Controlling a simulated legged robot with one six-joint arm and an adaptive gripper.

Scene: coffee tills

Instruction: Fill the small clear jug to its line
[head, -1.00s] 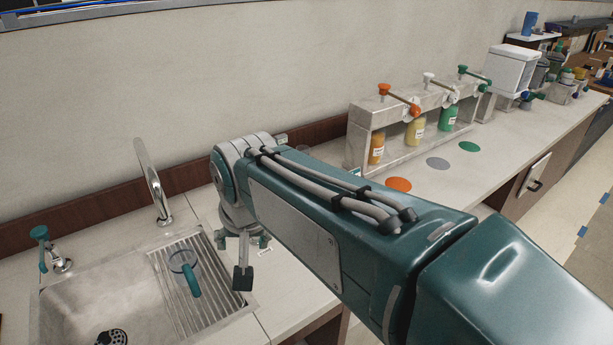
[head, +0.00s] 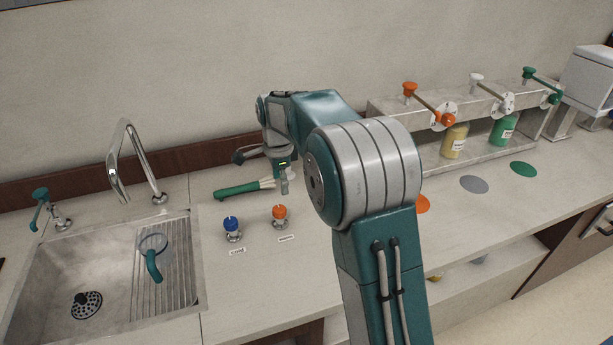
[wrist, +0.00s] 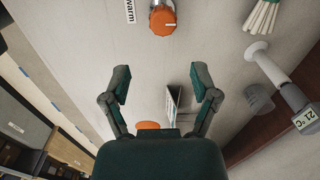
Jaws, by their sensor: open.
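The small clear jug (head: 153,243) has a teal handle and stands on the ridged drainer at the right side of the sink (head: 60,265). A fill line is too small to make out. A chrome spout (head: 125,165) arches behind the sink. A blue knob (head: 232,228) and an orange knob (head: 279,214) stand on the counter right of the sink. The orange knob (wrist: 163,19) is labelled "warm" in the wrist view. My gripper (wrist: 162,82) is open and empty above the counter, apart from the orange knob. In the head view it is small, behind the knobs.
A green brush (head: 240,188) lies behind the knobs. A grey readout (wrist: 305,119) shows 21 °C. A teal-handled tap (head: 41,197) stands left of the sink. A dispenser rack (head: 480,160) with coloured levers and bottles fills the right, with coloured discs before it.

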